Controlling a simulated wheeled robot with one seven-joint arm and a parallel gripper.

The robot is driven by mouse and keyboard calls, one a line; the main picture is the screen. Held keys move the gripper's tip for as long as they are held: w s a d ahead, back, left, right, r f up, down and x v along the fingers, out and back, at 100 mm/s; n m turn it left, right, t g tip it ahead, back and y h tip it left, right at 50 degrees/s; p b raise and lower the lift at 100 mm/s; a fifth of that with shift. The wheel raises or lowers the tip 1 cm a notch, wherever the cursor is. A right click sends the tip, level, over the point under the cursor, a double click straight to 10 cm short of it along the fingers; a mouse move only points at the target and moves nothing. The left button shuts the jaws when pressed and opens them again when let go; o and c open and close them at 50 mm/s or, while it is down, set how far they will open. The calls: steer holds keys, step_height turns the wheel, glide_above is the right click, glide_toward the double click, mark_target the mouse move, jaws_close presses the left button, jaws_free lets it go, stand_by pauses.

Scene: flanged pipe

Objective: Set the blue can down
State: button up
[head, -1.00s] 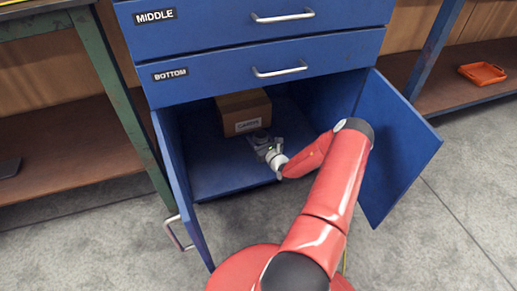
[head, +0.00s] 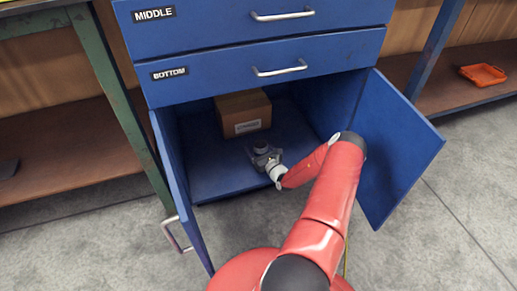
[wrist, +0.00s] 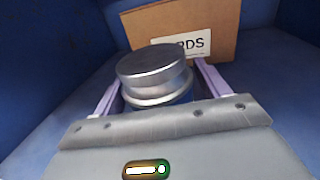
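The blue can shows in the wrist view as a broad silver lid (wrist: 152,66) with a sliver of blue body (wrist: 182,99) below it. It looks upright. My gripper (wrist: 160,88) has one pale finger on each side of the can and looks shut on it; the lower body is hidden behind the palm. In the head view my gripper (head: 266,158) is inside the open bottom compartment of the blue cabinet (head: 212,172), low near the floor's front half. Whether the can's base touches that floor is hidden.
A cardboard box (head: 243,112) with a white label stands behind the can. The open right door (head: 398,145) is beside my arm, and the open left door (head: 182,190) is opposite. The compartment floor left of my gripper is clear.

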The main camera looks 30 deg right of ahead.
steer(key=shift+r, duration=0.25)
steer(key=s, duration=0.4)
steer(key=s+p, duration=0.1)
steer(key=s, duration=0.7)
steer(key=shift+a+f, duration=0.1)
steer(key=shift+a, duration=0.25)
